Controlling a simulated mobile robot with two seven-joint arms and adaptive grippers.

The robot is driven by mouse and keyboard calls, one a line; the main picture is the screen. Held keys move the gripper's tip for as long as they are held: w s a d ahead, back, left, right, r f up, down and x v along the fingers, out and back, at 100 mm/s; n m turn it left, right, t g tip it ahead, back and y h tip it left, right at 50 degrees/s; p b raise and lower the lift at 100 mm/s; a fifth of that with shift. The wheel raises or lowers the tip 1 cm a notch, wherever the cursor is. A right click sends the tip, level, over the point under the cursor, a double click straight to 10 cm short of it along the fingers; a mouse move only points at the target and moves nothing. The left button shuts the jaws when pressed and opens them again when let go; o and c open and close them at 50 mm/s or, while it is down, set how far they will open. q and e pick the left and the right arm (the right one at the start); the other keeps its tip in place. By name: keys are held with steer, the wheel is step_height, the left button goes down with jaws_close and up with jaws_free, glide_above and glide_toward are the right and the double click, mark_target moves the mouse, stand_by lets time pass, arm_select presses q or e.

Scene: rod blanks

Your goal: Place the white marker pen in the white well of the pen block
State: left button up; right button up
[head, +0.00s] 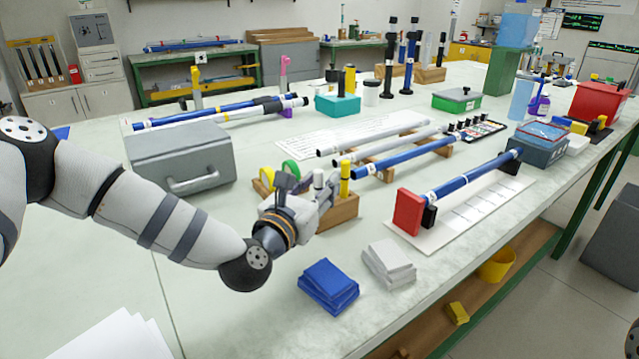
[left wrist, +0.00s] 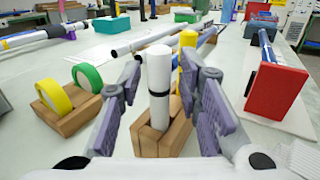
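The white marker pen (left wrist: 159,75), with a dark band low on its body, stands upright in the wooden pen block (left wrist: 160,143). It also shows in the head view (head: 319,180). A yellow marker (head: 345,178) stands upright beside it in the same block. My left gripper (head: 320,196) is at the block, with one finger on each side of the white marker. Gaps show between the marker and the purple finger pads, so the gripper is open. The marker's lower end is hidden inside the block, and the well's colour cannot be seen. My right gripper is not in view.
A tape holder with yellow and green rolls (left wrist: 87,77) stands left of the block. A blue rod on red and black supports (head: 409,212) lies to the right. A grey toolbox (head: 180,155) stands behind my arm.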

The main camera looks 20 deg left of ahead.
arm_select(q)
steer(key=shift+r, duration=0.25)
steer(key=shift+s+r, duration=0.2)
steer(key=s+a, duration=0.1)
steer(key=s, duration=1)
steer(key=shift+s+a, duration=0.25)
steer(key=shift+a, duration=0.1)
steer(key=shift+f, duration=0.2)
